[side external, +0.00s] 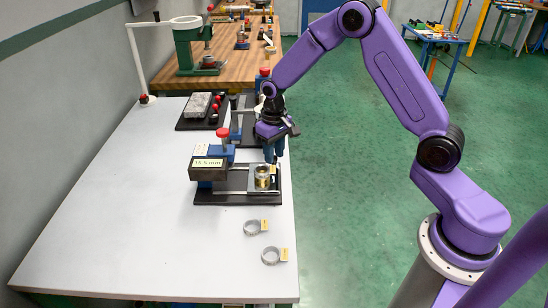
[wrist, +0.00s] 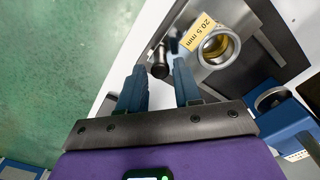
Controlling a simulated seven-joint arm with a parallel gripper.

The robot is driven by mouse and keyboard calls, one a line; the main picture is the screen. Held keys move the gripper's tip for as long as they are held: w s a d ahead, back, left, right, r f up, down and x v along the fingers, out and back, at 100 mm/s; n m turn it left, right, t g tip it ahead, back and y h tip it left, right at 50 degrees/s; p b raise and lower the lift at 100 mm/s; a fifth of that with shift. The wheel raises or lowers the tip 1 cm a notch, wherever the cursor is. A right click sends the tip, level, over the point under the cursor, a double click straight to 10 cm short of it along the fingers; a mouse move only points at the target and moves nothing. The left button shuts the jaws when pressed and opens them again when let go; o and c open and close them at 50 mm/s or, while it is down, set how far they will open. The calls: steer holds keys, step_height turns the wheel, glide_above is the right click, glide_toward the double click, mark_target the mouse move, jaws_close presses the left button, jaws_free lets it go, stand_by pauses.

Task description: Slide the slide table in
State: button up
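The slide table (side external: 245,181) is a grey plate on the dark base of the front vise, to the right of the blue and black vise body (side external: 208,172) labelled 15.5 mm. A metal cup with a brass-coloured inside (side external: 262,177) stands on it. In the wrist view the cup (wrist: 216,47) has a yellow 20.5 mm tag, and a black handle (wrist: 160,62) sticks out beside it. My gripper (side external: 272,158) is above the slide table's outer end. In the wrist view my gripper (wrist: 158,72) is open, with the handle lying between or just beyond its fingertips; contact is unclear.
Two tagged metal rings (side external: 252,227) and (side external: 271,255) lie on the white table (side external: 130,220) near its right edge. Another vise (side external: 243,130) stands behind, partly hidden by my arm. A black tray with a grey block (side external: 198,105) is at back left. The table's left front is clear.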

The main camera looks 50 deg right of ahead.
steer(key=shift+f, duration=1.1)
jaws_close()
steer(key=shift+w+a, duration=1.8)
jaws_free()
